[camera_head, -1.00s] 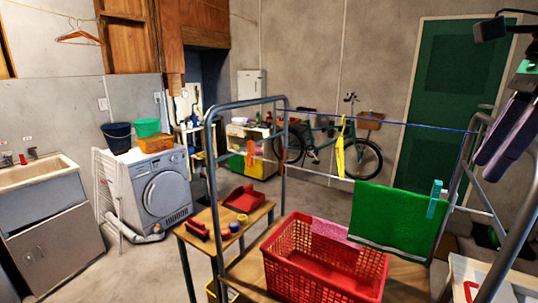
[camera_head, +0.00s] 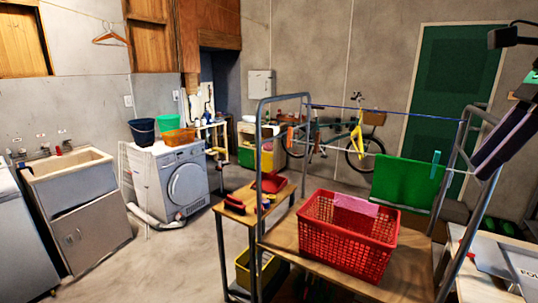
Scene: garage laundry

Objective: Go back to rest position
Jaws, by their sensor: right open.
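My right gripper (camera_head: 484,163) shows at the right edge, its two dark purple-grey fingers slanting down and left. The fingers nearly overlap from this angle. No held thing shows between them. It is in front of the right-hand post of the grey metal drying frame (camera_head: 284,99), apart from the green towel (camera_head: 393,183), though its depth to the post is hard to tell. My left gripper is out of view.
A red basket (camera_head: 340,255) with a pink cloth (camera_head: 356,205) stands on the wooden table. A teal clothespin (camera_head: 435,164) is by the towel. A white-topped table (camera_head: 467,287) is at lower right. Clear floor (camera_head: 150,265) lies at left, before the washing machine (camera_head: 180,187).

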